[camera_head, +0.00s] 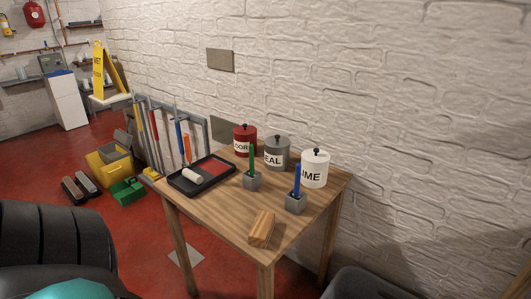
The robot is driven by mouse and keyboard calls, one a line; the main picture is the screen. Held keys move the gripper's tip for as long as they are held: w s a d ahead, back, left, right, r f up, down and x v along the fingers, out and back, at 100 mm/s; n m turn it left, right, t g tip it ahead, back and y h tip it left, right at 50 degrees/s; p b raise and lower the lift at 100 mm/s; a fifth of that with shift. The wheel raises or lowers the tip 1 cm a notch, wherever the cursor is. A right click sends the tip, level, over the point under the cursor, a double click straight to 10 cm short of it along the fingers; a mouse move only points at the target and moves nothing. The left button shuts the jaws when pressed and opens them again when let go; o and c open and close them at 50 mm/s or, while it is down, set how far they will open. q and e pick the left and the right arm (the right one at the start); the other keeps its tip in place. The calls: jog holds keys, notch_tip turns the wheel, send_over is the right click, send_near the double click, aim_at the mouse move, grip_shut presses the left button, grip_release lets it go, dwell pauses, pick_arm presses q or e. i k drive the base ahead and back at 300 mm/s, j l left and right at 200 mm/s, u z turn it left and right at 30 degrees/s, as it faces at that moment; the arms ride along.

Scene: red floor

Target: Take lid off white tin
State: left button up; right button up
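The white tin (313,177) stands upright at the back right of the wooden table (228,211), near the wall. Black letters on its front read "IME", with the start of the word hidden. Its lid (316,155) with a dark round knob sits on top. A blue-handled tool in a grey block (296,204) stands in front of the tin and covers part of its left side.
A grey tin (277,158) and a red tin (243,139) stand left of the white one. A green-handled tool in a grey block (253,181), a black paint tray (183,186) and a wood block (262,229) are also on the table.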

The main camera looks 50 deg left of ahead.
aim_at(316, 156)
jog(key=i+l+u, duration=0.1)
jog(key=u, duration=0.35)
jog(key=l+u, duration=0.1)
jog(key=u, duration=0.4)
jog(key=i+l+u, duration=0.1)
jog(key=u, duration=0.35)
